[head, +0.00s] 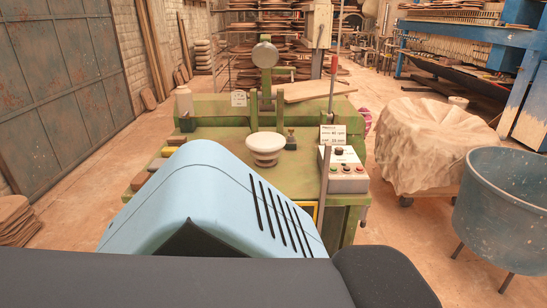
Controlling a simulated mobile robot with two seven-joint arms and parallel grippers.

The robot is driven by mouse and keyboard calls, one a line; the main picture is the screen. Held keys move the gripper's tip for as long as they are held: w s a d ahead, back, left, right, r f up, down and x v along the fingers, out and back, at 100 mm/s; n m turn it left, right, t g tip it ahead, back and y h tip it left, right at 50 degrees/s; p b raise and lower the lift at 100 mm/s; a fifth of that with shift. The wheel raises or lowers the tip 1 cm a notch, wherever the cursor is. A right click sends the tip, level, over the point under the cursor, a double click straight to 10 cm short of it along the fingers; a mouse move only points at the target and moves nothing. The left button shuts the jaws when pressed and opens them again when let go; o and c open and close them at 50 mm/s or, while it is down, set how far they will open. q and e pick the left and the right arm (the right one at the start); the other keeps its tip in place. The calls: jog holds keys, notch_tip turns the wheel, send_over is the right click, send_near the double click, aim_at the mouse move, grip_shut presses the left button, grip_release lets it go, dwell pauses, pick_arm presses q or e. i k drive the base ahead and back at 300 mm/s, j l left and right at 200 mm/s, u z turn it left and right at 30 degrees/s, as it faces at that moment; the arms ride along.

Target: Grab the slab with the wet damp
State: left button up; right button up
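No slab shows clear wet or damp marks in the head view, so I cannot tell which one the task means. A pale flat board (314,92) lies on the raised back part of the green machine (290,178). Several small blocks (158,165), brown, yellowish and dark red, lie along the left side of the machine's table. A stack of brown flat slabs (14,220) lies on the floor at the far left. Neither of my grippers is in view.
A cloth-covered heap (432,143) and a blue tub (506,205) stand right.

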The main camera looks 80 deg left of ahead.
aim_at(140, 179)
jog(key=u, duration=3.5)
